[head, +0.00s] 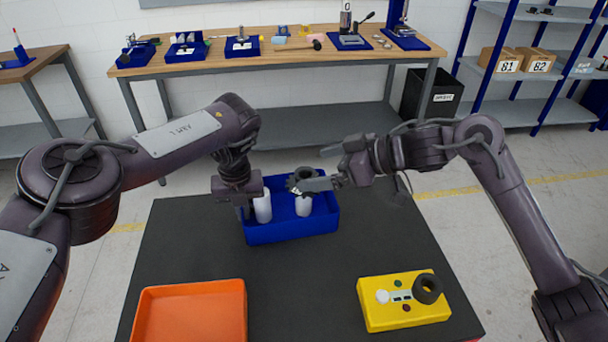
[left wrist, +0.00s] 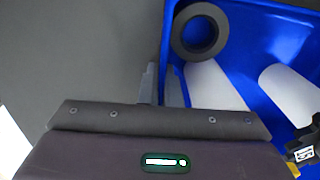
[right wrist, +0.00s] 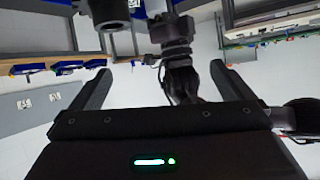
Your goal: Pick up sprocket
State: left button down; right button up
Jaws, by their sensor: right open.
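A dark, rough-edged round piece (head: 301,176), which may be the sprocket, shows above the blue bin (head: 290,231), by the right gripper's fingertips. I cannot tell whether it touches them. A dark ring (left wrist: 199,32) lies in a corner of the bin in the left wrist view.
An orange tray (head: 150,294) is at the front left of the dark table (head: 300,290). A yellow box (head: 385,319) with buttons and a dark ring (head: 427,289) is at the front right. The table between them is clear. A workbench (head: 290,62) stands behind.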

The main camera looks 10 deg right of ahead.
jog(key=a+n+g+h, duration=0.1)
jog(key=a+g, duration=0.1)
jog(key=a, duration=0.3)
jog(key=m+h, duration=0.2)
jog(key=h, duration=0.4)
send_near(305, 174)
jog(key=shift+w+a+f+g+h, duration=0.1)
jog(key=shift+a+f+g+h, duration=0.1)
jog(key=shift+a+f, duration=0.3)
jog(key=shift+w+a+f+g+h, duration=0.1)
jog(key=shift+a+f+g, duration=0.2)
jog(key=shift+f, duration=0.35)
jog(key=shift+a+x, duration=0.2)
jog(key=shift+x, duration=2.6)
jog(key=shift+s, duration=0.1)
